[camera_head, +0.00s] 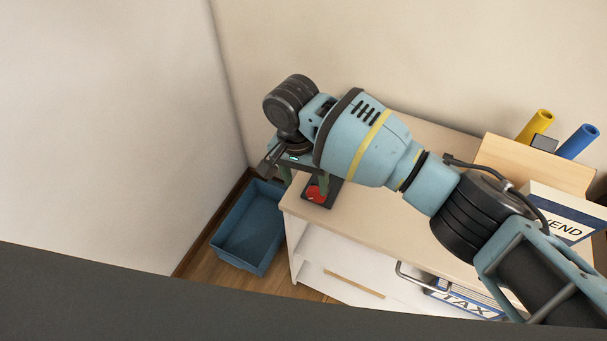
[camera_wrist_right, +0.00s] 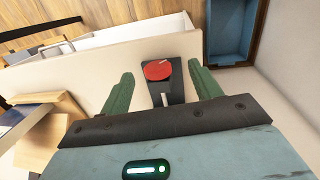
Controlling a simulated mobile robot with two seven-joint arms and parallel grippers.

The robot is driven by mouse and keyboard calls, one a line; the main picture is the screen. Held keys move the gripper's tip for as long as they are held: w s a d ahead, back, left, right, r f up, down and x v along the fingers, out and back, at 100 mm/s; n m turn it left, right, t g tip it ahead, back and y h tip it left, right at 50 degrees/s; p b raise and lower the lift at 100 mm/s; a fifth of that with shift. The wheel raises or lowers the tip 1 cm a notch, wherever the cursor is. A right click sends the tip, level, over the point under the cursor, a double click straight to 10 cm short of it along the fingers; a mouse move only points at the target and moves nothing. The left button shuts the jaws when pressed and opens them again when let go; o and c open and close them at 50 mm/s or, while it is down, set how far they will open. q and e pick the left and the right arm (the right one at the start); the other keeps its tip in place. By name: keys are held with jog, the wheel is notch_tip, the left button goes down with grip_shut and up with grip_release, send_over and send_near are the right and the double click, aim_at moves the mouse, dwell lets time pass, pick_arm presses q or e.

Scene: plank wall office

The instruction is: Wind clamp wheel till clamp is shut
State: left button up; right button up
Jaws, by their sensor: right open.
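The red clamp wheel (camera_head: 315,194) is near the left end of the cabinet top, on a dark clamp base (camera_head: 333,187). In the right wrist view the round red wheel (camera_wrist_right: 157,70) lies over the dark base (camera_wrist_right: 178,88), with a small pale bar beside it. My right gripper (camera_head: 304,182) is open above the clamp, pointing down. In the wrist view its two green fingers stand apart on either side of the wheel, with no visible contact. The clamp's jaws and their gap cannot be made out. My left gripper is out of view.
The pale cabinet top (camera_head: 385,228) is clear to the right of the clamp. A blue bin (camera_head: 238,258) stands on the floor left of the cabinet. Binders and a wooden box (camera_head: 535,165) with yellow and blue tubes are at the right. Walls stand behind and left.

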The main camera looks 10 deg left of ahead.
aim_at(314, 191)
jog(key=shift+w+d+r+h, duration=0.25)
jog(key=shift+w+r+h, duration=0.15)
jog(key=shift+w+r, duration=0.5)
jog(key=shift+s+f, duration=0.15)
jog(key=shift+s, duration=0.1)
jog(key=x, duration=0.7)
jog(key=shift+d+f+b, duration=0.1)
jog(key=shift+f+b, duration=0.1)
jog(key=shift+b, duration=0.2)
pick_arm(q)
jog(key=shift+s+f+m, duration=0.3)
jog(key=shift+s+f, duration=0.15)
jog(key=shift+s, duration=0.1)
